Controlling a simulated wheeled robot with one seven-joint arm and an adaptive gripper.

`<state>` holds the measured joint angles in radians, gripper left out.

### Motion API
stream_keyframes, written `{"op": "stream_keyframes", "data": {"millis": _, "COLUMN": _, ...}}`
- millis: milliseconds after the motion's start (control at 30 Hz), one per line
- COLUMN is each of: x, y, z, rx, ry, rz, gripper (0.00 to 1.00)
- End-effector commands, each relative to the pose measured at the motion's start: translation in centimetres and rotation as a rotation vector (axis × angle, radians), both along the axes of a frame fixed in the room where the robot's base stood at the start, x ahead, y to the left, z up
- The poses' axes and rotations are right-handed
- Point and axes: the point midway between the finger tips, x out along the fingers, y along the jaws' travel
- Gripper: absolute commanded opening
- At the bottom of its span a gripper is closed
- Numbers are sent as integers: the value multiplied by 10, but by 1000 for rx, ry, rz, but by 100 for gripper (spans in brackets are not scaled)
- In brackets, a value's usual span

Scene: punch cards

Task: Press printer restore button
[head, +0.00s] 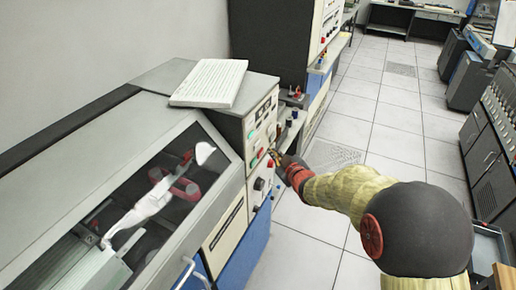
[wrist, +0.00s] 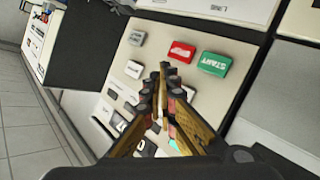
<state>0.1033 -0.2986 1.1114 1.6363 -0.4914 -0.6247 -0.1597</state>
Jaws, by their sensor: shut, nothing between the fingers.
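The printer's control panel (wrist: 112,72) fills the middle of the wrist view, tilted. It carries a green START button (wrist: 214,64), a red button (wrist: 181,50), a grey button (wrist: 137,38) and a pale button (wrist: 134,69). More buttons sit lower, partly behind the fingers. No label reading restore is legible. My gripper (wrist: 162,72) is shut and empty, its tips in front of the panel below the red button; contact cannot be told. In the head view my gripper (head: 279,158) is beside the printer's front panel (head: 260,126).
A paper stack (head: 209,82) lies on top of the printer cabinet. The slanted glass cover (head: 160,195) has a handle (head: 188,270). A dark tall cabinet (head: 268,40) stands behind. Grey machines (head: 490,150) line the right side; the tiled aisle (head: 365,105) is free.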

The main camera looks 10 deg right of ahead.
Motion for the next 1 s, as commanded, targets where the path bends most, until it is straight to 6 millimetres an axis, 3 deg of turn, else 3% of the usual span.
{"op": "stream_keyframes", "data": {"millis": 333, "x": 15, "y": 20, "z": -1, "rx": 0, "ry": 0, "rz": 0, "gripper": 0}}
{"op": "stream_keyframes", "data": {"millis": 1000, "x": 15, "y": 20, "z": 0, "rx": 0, "ry": 1, "rz": 0, "gripper": 0}}
